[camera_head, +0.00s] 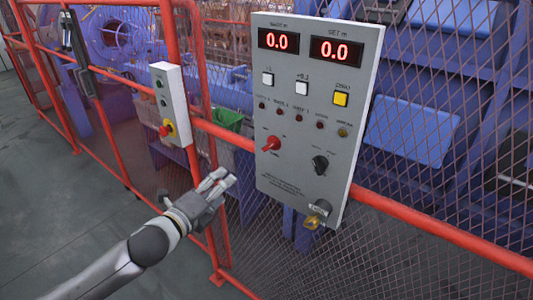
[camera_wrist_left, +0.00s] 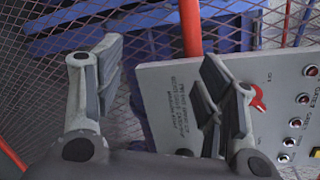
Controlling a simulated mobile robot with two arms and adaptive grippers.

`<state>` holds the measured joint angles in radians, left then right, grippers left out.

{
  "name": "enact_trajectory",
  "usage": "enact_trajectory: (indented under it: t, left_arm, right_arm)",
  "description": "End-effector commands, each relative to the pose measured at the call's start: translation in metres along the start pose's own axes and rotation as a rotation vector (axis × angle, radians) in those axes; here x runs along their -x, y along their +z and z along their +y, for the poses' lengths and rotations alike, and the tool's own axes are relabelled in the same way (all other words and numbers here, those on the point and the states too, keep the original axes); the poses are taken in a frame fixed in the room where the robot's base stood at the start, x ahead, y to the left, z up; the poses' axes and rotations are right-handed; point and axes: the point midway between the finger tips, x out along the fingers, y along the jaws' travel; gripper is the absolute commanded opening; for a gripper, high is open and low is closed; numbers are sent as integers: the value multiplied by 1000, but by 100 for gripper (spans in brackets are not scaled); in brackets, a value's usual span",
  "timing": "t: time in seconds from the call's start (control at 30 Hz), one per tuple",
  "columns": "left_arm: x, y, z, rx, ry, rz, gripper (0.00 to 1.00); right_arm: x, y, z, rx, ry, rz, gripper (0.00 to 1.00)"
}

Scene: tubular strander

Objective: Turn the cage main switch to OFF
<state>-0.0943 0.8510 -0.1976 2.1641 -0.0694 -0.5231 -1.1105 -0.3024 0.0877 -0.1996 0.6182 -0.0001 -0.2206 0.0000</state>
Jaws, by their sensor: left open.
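A grey control panel (camera_head: 295,195) is mounted on the red fence rail. A red rotary switch (camera_head: 270,144) sits on its left half; its small labels are not readable, so I cannot confirm its name or position. It also shows at the right of the left wrist view (camera_wrist_left: 257,99), beside one finger. A black rotary knob (camera_head: 320,164) is to its right, and a brass-coloured key switch (camera_head: 316,215) is at the bottom. My left gripper (camera_head: 222,181) is open and empty, left of the panel and below the red switch, apart from the switch. My right gripper is not in view.
Red digital displays (camera_head: 335,51), square buttons (camera_head: 340,98) and a row of small lamps sit above the switches. A smaller box with a red emergency button (camera_head: 166,130) hangs on the post to the left. Mesh fencing with red rails (camera_head: 450,232) surrounds blue machinery.

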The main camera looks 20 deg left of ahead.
Motion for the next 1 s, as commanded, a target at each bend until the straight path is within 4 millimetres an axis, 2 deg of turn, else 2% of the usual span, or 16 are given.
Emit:
enact_trajectory:
  t: [0.03, 0.1, 0.2, 0.3, 0.43, 0.57, 1.0]
  left_arm:
    - [11, -6, -32, -87, -59, 17, 64]
    - [26, -14, -66, -188, -122, 34, 64]
    - [44, -24, -99, -292, -188, 48, 64]
    - [56, -31, -118, -354, -229, 55, 64]
    - [58, -33, -127, -380, -245, 57, 64]
    - [49, -33, -131, -378, -245, 55, 64]
    - [-17, -40, -148, -375, -247, 56, 64]
  right_arm:
    - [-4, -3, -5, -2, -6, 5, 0]
    - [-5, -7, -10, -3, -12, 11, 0]
    - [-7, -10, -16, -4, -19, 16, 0]
    - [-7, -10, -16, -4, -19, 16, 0]
    - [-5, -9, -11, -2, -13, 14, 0]
    - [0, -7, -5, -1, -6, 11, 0]
    - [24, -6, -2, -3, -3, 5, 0]
